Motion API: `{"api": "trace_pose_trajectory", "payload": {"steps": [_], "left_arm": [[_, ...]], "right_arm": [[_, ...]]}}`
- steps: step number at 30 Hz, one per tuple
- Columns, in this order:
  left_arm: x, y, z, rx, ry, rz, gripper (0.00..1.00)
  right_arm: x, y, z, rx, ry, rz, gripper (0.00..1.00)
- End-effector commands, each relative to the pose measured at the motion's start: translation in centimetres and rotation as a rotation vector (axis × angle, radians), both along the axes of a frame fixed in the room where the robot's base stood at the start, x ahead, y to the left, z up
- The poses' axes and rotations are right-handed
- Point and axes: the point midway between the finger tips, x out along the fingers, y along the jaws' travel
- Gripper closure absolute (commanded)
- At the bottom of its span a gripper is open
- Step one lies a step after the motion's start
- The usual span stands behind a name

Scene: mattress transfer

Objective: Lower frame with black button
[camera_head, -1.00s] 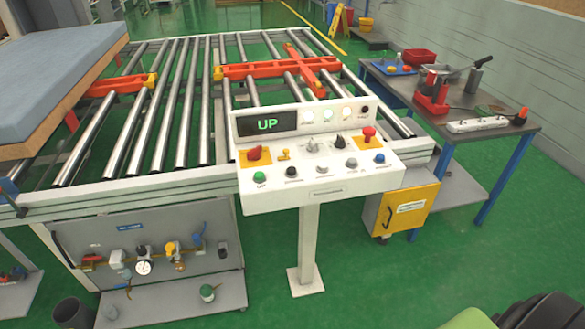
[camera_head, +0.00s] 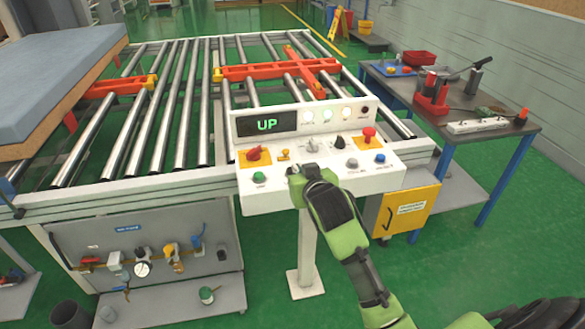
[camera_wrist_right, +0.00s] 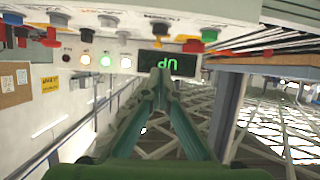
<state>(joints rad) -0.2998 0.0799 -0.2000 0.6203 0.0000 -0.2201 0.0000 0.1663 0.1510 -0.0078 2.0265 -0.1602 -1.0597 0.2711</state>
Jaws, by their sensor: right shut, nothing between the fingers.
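The white control panel (camera_head: 262,204) stands on a post in front of the roller table, and its display (camera_head: 266,123) reads UP in green. My right gripper (camera_head: 296,172) is shut and empty over the panel's front row, and hides the black button in the head view. In the right wrist view the panel is upside down; the black button (camera_wrist_right: 160,28) shows beyond the shut fingertips (camera_wrist_right: 161,73), beside the green button (camera_wrist_right: 209,35). I cannot tell whether the fingertips touch anything. My left gripper is not in view.
The roller table (camera_head: 200,180) carries orange bars (camera_head: 240,71) and a blue-grey mattress (camera_head: 50,65) at left. A red mushroom button (camera_head: 369,134) and a red knob (camera_head: 256,153) sit on the panel. A tool table (camera_head: 480,137) stands at right.

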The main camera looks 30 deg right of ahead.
Motion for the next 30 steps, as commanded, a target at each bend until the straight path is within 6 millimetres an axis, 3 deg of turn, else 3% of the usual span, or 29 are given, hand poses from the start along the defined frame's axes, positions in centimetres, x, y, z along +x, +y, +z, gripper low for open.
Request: {"api": "trace_pose_trajectory", "payload": {"steps": [4,17,30], "left_arm": [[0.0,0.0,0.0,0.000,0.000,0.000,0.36],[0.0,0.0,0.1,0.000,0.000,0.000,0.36],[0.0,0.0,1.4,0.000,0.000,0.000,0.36]], "right_arm": [[-0.2,-0.2,1.8,0.004,-0.027,-0.010,1.00],[0.3,-0.3,1.6,0.004,-0.026,-0.010,1.00],[6.7,-1.9,-0.9,0.004,-0.025,-0.010,1.00]]}}
